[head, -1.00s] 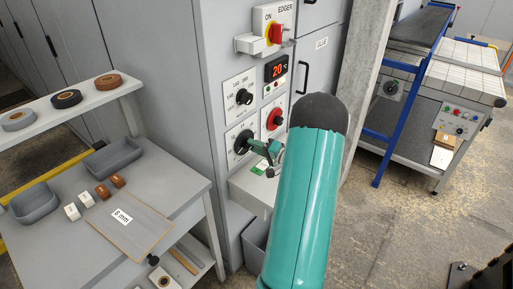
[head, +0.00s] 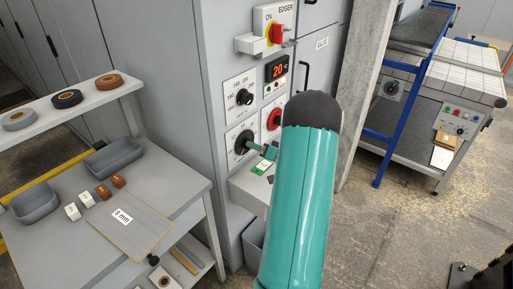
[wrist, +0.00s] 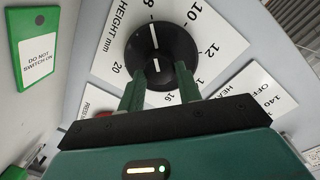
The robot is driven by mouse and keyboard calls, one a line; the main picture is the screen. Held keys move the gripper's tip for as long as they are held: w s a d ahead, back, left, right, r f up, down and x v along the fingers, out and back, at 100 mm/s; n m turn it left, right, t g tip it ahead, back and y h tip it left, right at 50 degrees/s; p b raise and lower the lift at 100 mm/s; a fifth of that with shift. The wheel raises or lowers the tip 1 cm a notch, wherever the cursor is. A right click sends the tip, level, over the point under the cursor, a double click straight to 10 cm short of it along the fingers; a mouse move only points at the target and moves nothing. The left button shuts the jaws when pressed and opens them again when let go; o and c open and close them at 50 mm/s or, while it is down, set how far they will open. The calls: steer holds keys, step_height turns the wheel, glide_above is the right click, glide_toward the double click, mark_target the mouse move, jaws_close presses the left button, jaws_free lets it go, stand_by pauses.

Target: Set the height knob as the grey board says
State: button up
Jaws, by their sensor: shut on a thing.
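The height knob (wrist: 153,42) is black and round on a white plate marked HEIGHT mm. Its white line runs up the picture towards the 8, with 10, 12 and 16 to the right and 20 to the lower left. My gripper (wrist: 161,82) is shut on the knob, one finger on each side of its grip. In the head view the knob (head: 240,143) is the lower left one, and my arm hides most of the gripper. The grey board (head: 134,228) lies on the table at left; its white label (head: 122,216) appears to read 8 mm.
Another knob (head: 244,97) sits above, and a red knob (head: 274,120) to the right. The display (head: 276,68) reads about 20. A green DO NOT SWITCH ON tag (wrist: 35,45) hangs beside the plate. Trays and small blocks stand on the table (head: 180,190).

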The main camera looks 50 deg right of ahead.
steer(key=o, duration=1)
steer(key=shift+s, duration=0.1)
steer(key=s+r, duration=0.1)
steer(key=s, duration=1.2)
steer(key=shift+s, duration=0.3)
steer(key=shift+r, duration=0.1)
